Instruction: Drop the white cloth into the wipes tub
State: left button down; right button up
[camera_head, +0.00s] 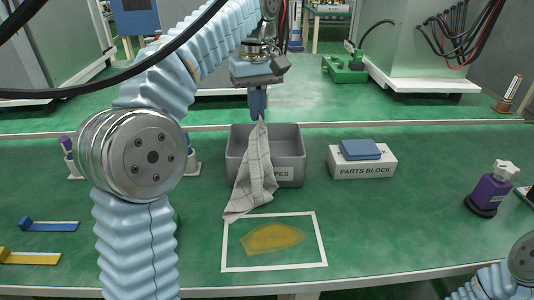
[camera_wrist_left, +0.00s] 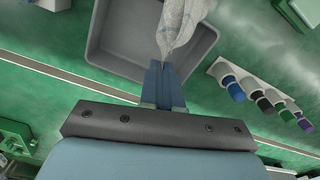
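The white cloth (camera_head: 252,175), checked with thin grey lines, hangs from my left gripper (camera_head: 257,103) in the head view. Its lower end hangs in front of the grey wipes tub (camera_head: 293,153) and reaches down near the white frame on the table. The left gripper is above the tub's back part, its fingers shut on the cloth's top. In the left wrist view the cloth (camera_wrist_left: 183,25) runs from the fingertips (camera_wrist_left: 163,66) across the tub (camera_wrist_left: 118,35). The cloth partly hides the tub's label. The right gripper is out of view; only part of my right arm shows at lower right.
A white parts block (camera_head: 362,170) with a blue pad (camera_head: 361,149) stands right of the tub. A purple bottle (camera_head: 490,192) is at far right. A white frame (camera_head: 317,240) around a yellow patch (camera_head: 272,238) lies in front. Several capped markers (camera_wrist_left: 233,88) stand in a rack.

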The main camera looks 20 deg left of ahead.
pick_arm(q)
jog(key=shift+f, duration=1.2)
grip_release()
jog(key=shift+r, duration=0.1)
notch_tip(320, 180, up, 5)
jog(key=shift+r, duration=0.2)
dwell(0.4)
